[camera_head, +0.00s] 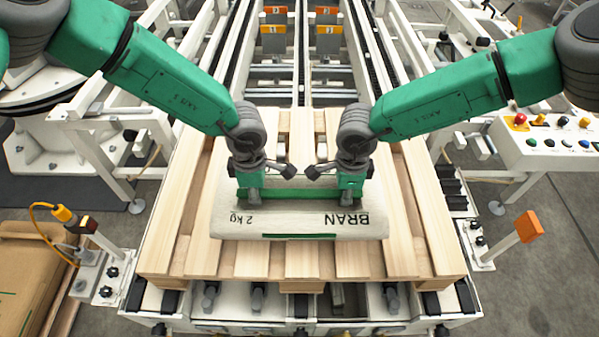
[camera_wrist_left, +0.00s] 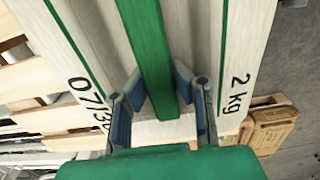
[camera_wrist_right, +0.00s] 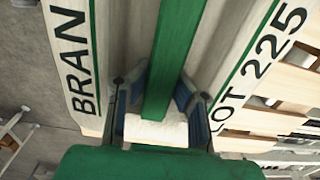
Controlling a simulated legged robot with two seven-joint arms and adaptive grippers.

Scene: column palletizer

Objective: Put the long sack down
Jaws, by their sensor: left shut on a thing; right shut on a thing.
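The long sack (camera_head: 290,222) is pale, with green stripes and the print "BRAN" and "2 kg". It lies level, crosswise over the front half of a wooden pallet (camera_head: 430,215). I cannot tell whether it touches the boards or hangs just above. My left gripper (camera_head: 253,195) is shut on the sack's "2 kg" end, and my right gripper (camera_head: 348,197) on its "BRAN" end. In the left wrist view the fingers stand on both sides of a green strip on the sack (camera_wrist_left: 205,40). The right wrist view shows the same on the sack (camera_wrist_right: 120,40). The fingertips are partly hidden.
The pallet stands on a white roller conveyor (camera_head: 255,322). A control panel with buttons (camera_head: 545,155) is at the right, and an orange sensor box (camera_head: 529,226) stands at the front right. Bare boards show around the sack.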

